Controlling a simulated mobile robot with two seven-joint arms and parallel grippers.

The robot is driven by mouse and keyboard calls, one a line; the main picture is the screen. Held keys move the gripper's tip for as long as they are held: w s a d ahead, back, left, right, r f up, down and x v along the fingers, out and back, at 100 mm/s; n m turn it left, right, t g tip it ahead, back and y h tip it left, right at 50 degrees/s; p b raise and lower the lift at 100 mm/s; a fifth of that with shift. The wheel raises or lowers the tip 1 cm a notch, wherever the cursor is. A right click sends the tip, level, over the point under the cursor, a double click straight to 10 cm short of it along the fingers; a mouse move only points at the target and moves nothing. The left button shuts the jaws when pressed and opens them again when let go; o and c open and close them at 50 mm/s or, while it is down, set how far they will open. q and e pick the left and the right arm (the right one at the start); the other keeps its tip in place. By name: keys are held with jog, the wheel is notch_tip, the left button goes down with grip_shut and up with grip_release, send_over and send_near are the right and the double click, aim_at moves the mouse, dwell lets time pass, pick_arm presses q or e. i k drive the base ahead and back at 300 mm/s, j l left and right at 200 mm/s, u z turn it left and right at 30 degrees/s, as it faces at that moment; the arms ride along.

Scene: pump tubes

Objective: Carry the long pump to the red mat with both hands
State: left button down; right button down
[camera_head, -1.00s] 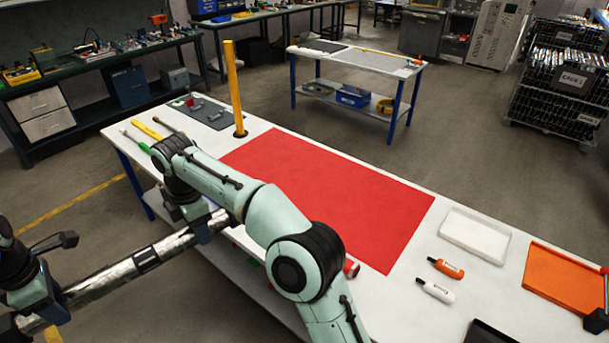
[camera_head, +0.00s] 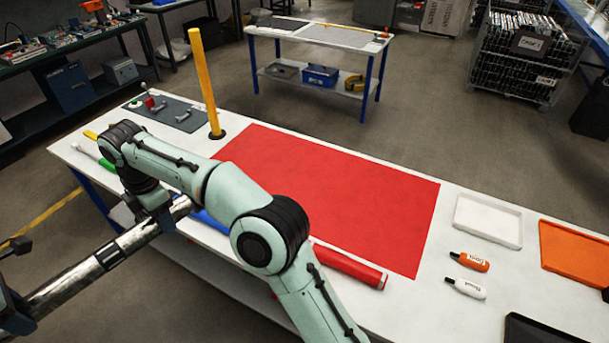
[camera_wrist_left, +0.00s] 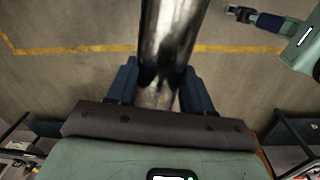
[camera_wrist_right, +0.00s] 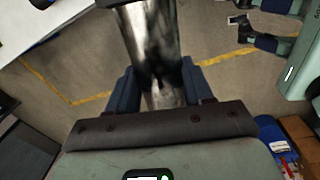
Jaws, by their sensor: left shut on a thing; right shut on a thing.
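The long pump (camera_head: 80,273), a shiny metal tube with dark bands, slants across the lower left of the head view, held in the air off the table's front edge. My left gripper (camera_head: 12,318), partly cut off at the left edge, is shut on its near part; the left wrist view shows the fingers (camera_wrist_left: 158,92) on both sides of the tube. My right gripper (camera_head: 155,205) is shut on its far part near the table; its fingers flank the tube in the right wrist view (camera_wrist_right: 162,92). The red mat (camera_head: 340,200) lies flat and bare on the white table.
A yellow post (camera_head: 204,85) stands upright behind the mat's left corner. A red tube (camera_head: 350,268) and a blue tube (camera_head: 210,222) lie along the front edge. A white tray (camera_head: 487,221), an orange tray (camera_head: 575,252) and two bottles (camera_head: 468,261) are right of the mat.

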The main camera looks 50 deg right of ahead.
aim_at(317, 188)
jog(key=i+z, duration=0.3)
jog(key=i, duration=0.45)
jog(key=i+j+z, duration=0.1)
jog(key=i+z, duration=0.35)
jog(key=z, duration=1.85)
